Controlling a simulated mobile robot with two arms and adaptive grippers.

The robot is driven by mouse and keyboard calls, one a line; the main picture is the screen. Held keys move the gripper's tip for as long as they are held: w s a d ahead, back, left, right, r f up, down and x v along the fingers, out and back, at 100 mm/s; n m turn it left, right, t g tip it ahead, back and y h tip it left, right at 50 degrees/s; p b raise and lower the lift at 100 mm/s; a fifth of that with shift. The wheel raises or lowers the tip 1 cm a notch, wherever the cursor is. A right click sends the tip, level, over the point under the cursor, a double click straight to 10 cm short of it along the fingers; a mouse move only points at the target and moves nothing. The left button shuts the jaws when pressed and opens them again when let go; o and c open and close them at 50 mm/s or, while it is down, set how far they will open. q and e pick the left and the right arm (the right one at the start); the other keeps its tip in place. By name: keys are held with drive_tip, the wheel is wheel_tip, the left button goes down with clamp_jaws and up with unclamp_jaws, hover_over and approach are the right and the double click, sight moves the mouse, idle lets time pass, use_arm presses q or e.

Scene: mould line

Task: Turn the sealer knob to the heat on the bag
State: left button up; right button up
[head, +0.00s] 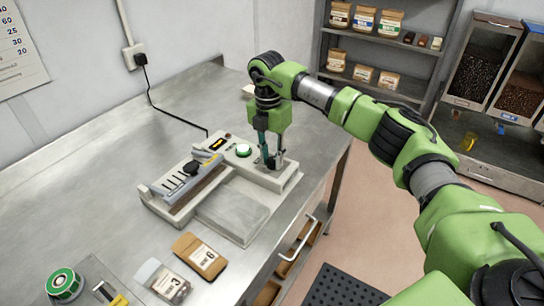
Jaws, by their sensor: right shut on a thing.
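The sealer (229,215) stands on the steel bench, with a hinged bar at its left, a small lit display (216,144) and a round green button (243,150). My right gripper (273,162) points down at the sealer's right rear end. Its fingers are shut on the sealer knob, which they mostly hide; its setting cannot be read. A brown bag (191,249) with a white label lies in front of the sealer; its printed number is too small to read surely. A clear-topped bag (152,272) with a label lies beside it. My left gripper is out of view.
A green-and-white roll (64,284) and a yellow-handled tool (118,299) lie at the bench's front left. A black cord runs from the wall plug (140,59) to the sealer. The bench's left is clear.

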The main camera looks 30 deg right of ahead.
sight(270, 159)
drive_tip(key=shift+w+r, duration=0.1)
drive_tip(key=o, duration=1.1)
wheel_tip(270, 159, up, 12)
drive_tip(key=shift+w, duration=0.2)
drive_tip(key=shift+a, duration=0.15)
